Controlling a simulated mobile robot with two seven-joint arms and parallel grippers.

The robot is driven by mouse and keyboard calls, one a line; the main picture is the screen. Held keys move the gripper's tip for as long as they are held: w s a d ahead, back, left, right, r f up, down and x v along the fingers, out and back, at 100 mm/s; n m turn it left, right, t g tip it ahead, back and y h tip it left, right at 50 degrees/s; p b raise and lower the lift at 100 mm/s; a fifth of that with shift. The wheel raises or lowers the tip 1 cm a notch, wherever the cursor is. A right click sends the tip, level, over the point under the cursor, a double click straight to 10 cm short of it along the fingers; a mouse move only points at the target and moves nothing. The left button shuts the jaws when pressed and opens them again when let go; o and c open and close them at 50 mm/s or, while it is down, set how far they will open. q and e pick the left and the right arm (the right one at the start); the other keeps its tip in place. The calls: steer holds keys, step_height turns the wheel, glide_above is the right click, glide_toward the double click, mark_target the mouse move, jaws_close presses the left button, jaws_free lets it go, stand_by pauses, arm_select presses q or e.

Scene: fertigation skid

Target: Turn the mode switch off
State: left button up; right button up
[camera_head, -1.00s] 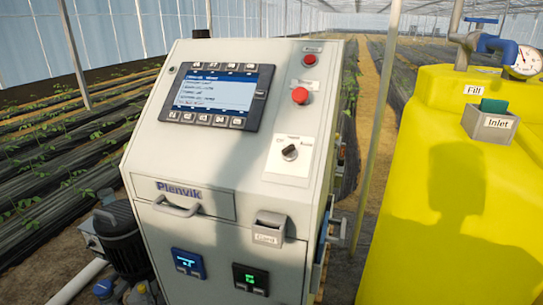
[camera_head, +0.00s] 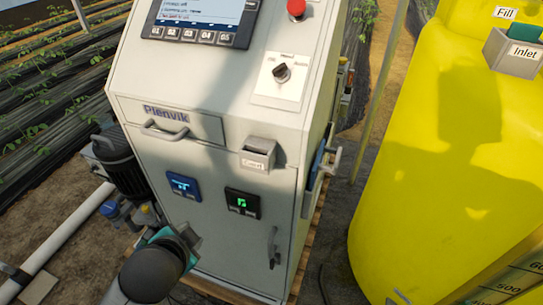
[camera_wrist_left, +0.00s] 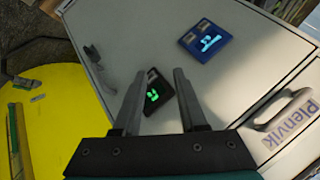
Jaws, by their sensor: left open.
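The mode switch (camera_head: 282,73) is a black rotary knob on a white plate on the upper right of the cabinet's sloping top. The small labels beside it are too blurred to read surely, and I cannot tell its setting. My left arm comes in at the bottom of the head view, with its teal wrist low in front of the cabinet, well below the switch. Its fingers are hidden there. In the left wrist view my left gripper (camera_wrist_left: 157,92) is open and empty, facing the cabinet's front. My right gripper is not in view.
The cabinet (camera_head: 215,160) carries a screen (camera_head: 200,18), a red button (camera_head: 297,8), a drawer handle (camera_head: 165,131), a small grey holder (camera_head: 258,152), a blue display (camera_head: 185,187) and a green display (camera_head: 242,203). A yellow tank (camera_head: 430,190) stands right, a dark pump (camera_head: 118,160) left.

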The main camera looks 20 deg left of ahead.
arm_select(q)
steer(key=w+a+r+m+t, duration=0.45)
steer(key=r+m, duration=0.35)
steer(key=r, duration=0.2)
steer(key=w+a+r+m+t, duration=0.3)
steer(key=w+r+m+t, duration=0.25)
steer(key=r+m, duration=0.4)
steer(key=d+r+m+t+h, duration=0.2)
steer(key=d+r+m+h, duration=0.2)
steer(key=r+m+h, duration=0.4)
steer(key=m+g+h, duration=0.6)
steer(key=m+h, duration=0.1)
steer(key=m, duration=1.1)
glide_toward(272, 72)
steer(key=shift+y, duration=0.4)
steer(key=shift+r+p+x, duration=0.2)
steer(key=shift+p+x, duration=0.9)
steer(key=shift+x, duration=0.6)
steer(key=shift+r+p+x, duration=0.2)
steer(key=shift+p+x, duration=0.9)
steer(key=shift+x, duration=0.6)
steer(key=shift+p+x, duration=0.7)
steer(key=shift+x, duration=0.35)
steer(key=shift+w+d+f, duration=0.2)
steer(key=shift+w+d, duration=0.1)
steer(key=shift+d, duration=0.15)
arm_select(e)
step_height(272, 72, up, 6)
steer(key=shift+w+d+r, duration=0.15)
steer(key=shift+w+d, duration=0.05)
